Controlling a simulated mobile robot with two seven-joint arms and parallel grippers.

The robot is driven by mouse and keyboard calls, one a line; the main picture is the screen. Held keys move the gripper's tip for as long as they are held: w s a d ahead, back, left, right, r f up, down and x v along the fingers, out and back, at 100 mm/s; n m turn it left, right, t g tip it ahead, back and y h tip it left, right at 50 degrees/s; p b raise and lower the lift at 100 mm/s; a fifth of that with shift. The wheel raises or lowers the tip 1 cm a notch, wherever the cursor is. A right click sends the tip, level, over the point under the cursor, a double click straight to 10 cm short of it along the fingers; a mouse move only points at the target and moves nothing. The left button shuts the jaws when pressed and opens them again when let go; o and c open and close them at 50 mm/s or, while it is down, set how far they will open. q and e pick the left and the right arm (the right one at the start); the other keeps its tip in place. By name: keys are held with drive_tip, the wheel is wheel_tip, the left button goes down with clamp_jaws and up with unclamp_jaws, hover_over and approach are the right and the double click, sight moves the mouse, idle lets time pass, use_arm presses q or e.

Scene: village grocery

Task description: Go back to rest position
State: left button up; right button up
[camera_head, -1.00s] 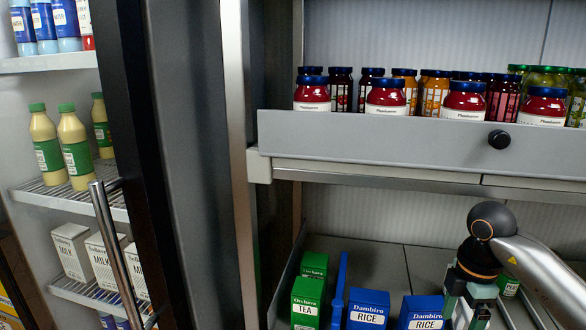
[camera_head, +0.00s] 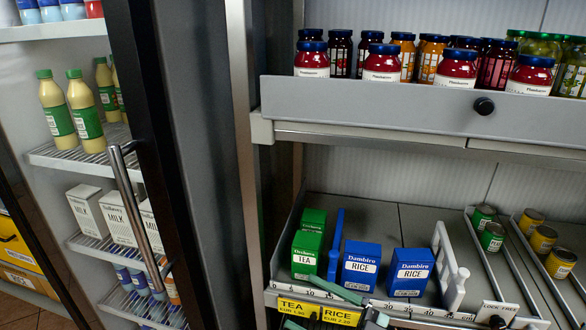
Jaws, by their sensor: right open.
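My right gripper (camera_head: 299,301) is at the bottom edge of the head view, in front of the lower shelf's price strip. Its two grey-green fingers point left and stand apart, with nothing seen between them. One finger crosses in front of the strip below the tea and rice boxes. The rest of the gripper and its arm are mostly cut off by the frame's lower edge. My left gripper is not in view.
Green tea boxes (camera_head: 306,254), blue rice boxes (camera_head: 361,266) and small cans (camera_head: 492,237) stand on the lower shelf, behind the gripper. Jars (camera_head: 382,63) fill the shelf above. An open fridge door with a handle (camera_head: 137,215) is at left.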

drive_tip(key=d+f+m+t+h+p, duration=0.1)
drive_tip(key=d+f+m+t+h, duration=0.8)
drive_tip(key=m+h, duration=0.3)
drive_tip(key=s+d+f+m+g+h, duration=0.2)
drive_tip(key=s+f+g, duration=0.2)
drive_tip(key=s+f, duration=0.3)
drive_tip(key=s+d+f+m+g+h+p, duration=0.1)
drive_tip(key=s+d+f+m+g+h, duration=0.1)
drive_tip(key=s+f, duration=0.6)
wheel_tip(320, 180, down, 3)
drive_tip(key=shift+d+r+g+h, duration=0.2)
drive_tip(key=shift+g+h, duration=0.3)
drive_tip(key=shift+g, duration=0.7)
